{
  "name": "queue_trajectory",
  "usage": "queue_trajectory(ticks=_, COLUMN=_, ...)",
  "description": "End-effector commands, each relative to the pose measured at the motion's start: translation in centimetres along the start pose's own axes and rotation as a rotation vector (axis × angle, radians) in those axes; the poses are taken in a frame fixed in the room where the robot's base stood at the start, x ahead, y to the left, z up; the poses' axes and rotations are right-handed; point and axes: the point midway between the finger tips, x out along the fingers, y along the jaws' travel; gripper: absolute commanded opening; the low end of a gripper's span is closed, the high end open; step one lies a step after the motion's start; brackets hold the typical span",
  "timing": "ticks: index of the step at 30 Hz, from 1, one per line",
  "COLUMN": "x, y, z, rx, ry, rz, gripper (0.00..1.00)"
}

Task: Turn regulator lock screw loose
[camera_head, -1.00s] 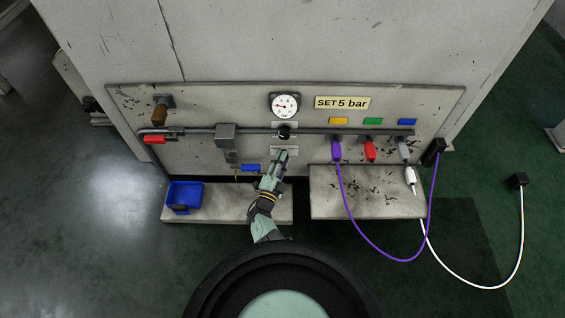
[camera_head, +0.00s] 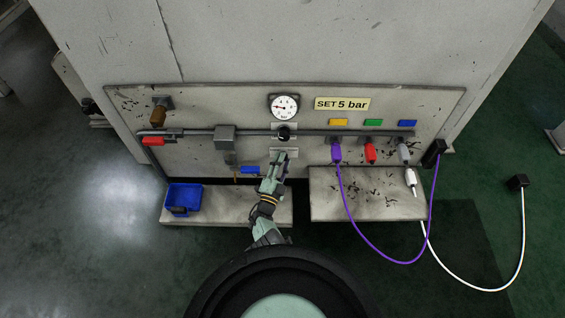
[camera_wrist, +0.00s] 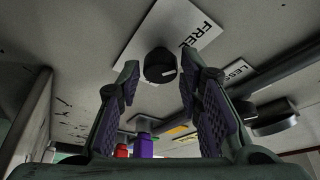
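The regulator lock screw appears to be the small black round knob (camera_wrist: 160,65) with a pale mark, beside a white plate reading FREE (camera_wrist: 172,28) in the wrist view. My gripper (camera_wrist: 161,72) is open, with a finger on each side of the knob in the picture. The knob shows in the gap near the fingertips, with no clear contact. In the head view my gripper (camera_head: 281,158) reaches up to the panel just below the black regulator knob (camera_head: 284,134). It hides the lock screw there. The pressure gauge (camera_head: 284,107) sits above.
A plate reading LESS (camera_wrist: 238,76) and a dark cylinder (camera_wrist: 272,118) lie right of the fingers. A pipe (camera_head: 200,132) crosses the panel. Purple (camera_head: 336,152) and red (camera_head: 370,154) connectors hang to the right. A blue bin (camera_head: 183,188) stands on the left ledge.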

Motion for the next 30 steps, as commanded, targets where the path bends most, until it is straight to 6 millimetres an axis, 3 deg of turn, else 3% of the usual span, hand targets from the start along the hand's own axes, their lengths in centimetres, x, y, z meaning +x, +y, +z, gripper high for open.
queue_trajectory(ticks=5, x=0.0, y=0.0, z=0.0, rx=0.001, ry=-0.001, rz=0.000, gripper=0.46)
queue_trajectory(ticks=17, x=-0.6, y=0.1, z=0.0, rx=0.001, ry=-0.002, rz=0.001, gripper=0.46)
queue_trajectory(ticks=23, x=-2.6, y=0.1, z=0.0, rx=0.004, ry=0.000, rz=0.004, gripper=0.46)
queue_trajectory(ticks=30, x=-6.4, y=0.1, z=0.0, rx=0.001, ry=-0.001, rz=0.003, gripper=0.46)
